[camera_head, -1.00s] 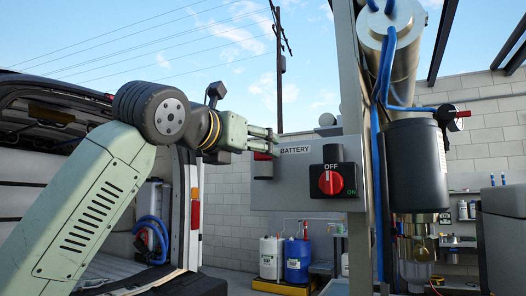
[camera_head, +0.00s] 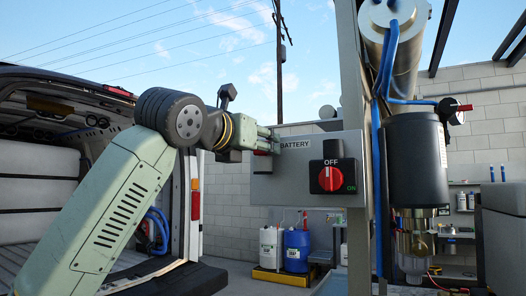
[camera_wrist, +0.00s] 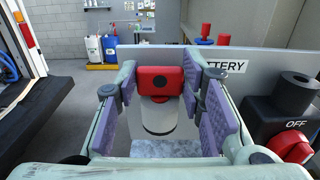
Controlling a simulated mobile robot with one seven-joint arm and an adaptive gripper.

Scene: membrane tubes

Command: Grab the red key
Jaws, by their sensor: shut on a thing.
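In the head view my gripper (camera_head: 274,140) is at the upper left of the box, and only a small dark red part of the key (camera_head: 261,153) shows below the fingers. The fingers hide the rest.
A red OFF/ON rotary switch (camera_head: 329,179) on a black plate is on the same box, right of the key. A grey post (camera_head: 350,80) and blue hoses stand to the right. An open van (camera_head: 60,180) is at the left. Drums (camera_head: 297,250) stand behind.

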